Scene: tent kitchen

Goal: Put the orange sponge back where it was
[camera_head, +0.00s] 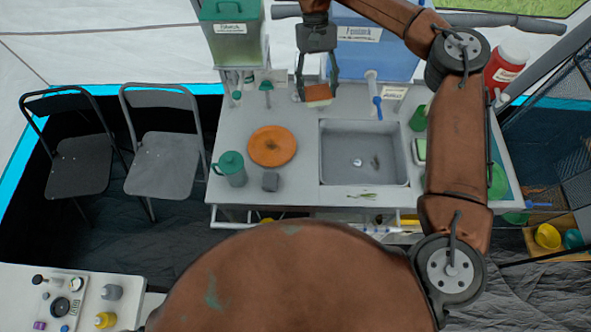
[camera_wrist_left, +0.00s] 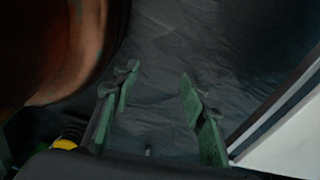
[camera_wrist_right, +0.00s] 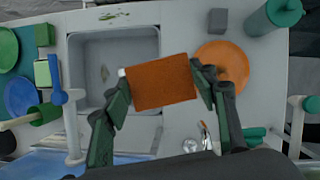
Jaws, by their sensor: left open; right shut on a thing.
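The orange sponge (camera_head: 318,93) is a small orange-brown block. My right gripper (camera_head: 317,88) is shut on it, above the back of the counter, behind and left of the sink. In the right wrist view the sponge (camera_wrist_right: 160,82) sits between the two green fingers of my right gripper (camera_wrist_right: 160,90), with the counter below. Whether the sponge touches anything underneath cannot be told. My left gripper (camera_wrist_left: 155,105) is open and empty over dark floor cloth in the left wrist view; it is not visible in the head view.
A grey sink (camera_head: 364,182) is set in the counter (camera_head: 305,150). An orange plate (camera_head: 272,146), a green-lidded mug (camera_head: 231,169) and a grey block (camera_head: 270,181) stand left of it. A green-and-white sponge (camera_head: 419,151) lies right of the sink. A blue tap (camera_head: 376,100) stands behind it.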

